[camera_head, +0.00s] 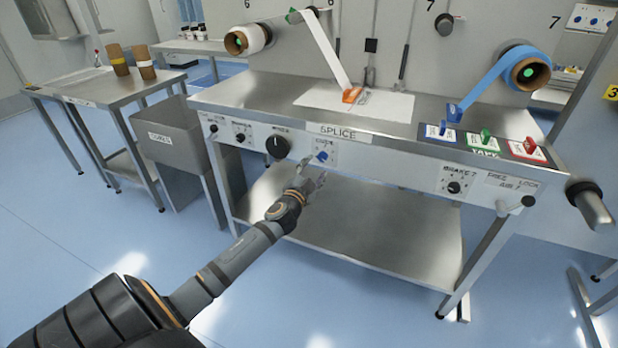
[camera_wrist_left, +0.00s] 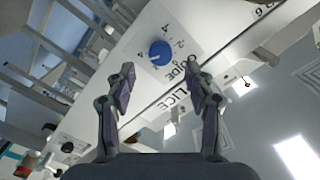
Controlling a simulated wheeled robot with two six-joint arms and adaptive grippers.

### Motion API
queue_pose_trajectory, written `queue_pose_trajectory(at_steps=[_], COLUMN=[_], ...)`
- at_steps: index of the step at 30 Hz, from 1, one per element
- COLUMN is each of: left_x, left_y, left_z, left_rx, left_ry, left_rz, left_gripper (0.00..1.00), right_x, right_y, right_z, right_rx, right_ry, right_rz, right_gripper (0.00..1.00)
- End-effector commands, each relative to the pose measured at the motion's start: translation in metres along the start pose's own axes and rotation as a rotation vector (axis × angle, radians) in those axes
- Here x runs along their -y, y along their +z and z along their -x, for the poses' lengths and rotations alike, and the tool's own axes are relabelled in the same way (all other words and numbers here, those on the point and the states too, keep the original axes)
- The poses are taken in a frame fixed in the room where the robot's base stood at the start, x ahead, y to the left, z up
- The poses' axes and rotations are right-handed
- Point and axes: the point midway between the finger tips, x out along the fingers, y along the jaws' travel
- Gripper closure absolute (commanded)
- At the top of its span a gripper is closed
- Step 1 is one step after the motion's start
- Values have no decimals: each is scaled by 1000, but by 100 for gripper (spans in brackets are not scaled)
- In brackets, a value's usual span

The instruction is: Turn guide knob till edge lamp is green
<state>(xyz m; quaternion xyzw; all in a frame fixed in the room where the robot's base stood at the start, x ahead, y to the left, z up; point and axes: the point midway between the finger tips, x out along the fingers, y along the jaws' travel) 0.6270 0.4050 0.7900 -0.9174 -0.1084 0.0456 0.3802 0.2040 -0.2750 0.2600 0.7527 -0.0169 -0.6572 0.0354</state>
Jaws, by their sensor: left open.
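The blue guide knob (camera_head: 322,156) sits on a white label plate on the front panel of the steel splice table, below the SPLICE sign. It also shows in the left wrist view (camera_wrist_left: 160,53), with numbers around it and the word GUIDE partly readable. My left gripper (camera_head: 313,176) is just in front of and below the knob in the head view. In the left wrist view its fingers (camera_wrist_left: 159,72) are spread, with the knob ahead between their tips and apart from them. My right gripper is not in view.
A larger black knob (camera_head: 277,146) sits left of the guide knob, and a brake knob (camera_head: 454,187) farther right. A steel bin (camera_head: 176,145) is at the left. The lower shelf is bare.

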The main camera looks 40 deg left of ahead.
Motion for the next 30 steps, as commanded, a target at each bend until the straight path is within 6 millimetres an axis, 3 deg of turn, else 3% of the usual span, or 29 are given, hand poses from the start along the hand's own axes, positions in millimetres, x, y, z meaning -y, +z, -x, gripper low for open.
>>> queue_pose_trajectory(at_steps=[3,9,30], left_x=[-1,0,0], left_y=[1,1,0], left_z=[29,58,63], left_rx=[0,1,0], left_ry=[4,2,0], left_rz=[-6,-3,1], left_gripper=[46,46,46], right_x=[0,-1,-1], right_y=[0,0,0], right_z=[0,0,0], right_rx=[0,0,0], right_ry=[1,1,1], right_rz=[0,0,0], right_gripper=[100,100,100])
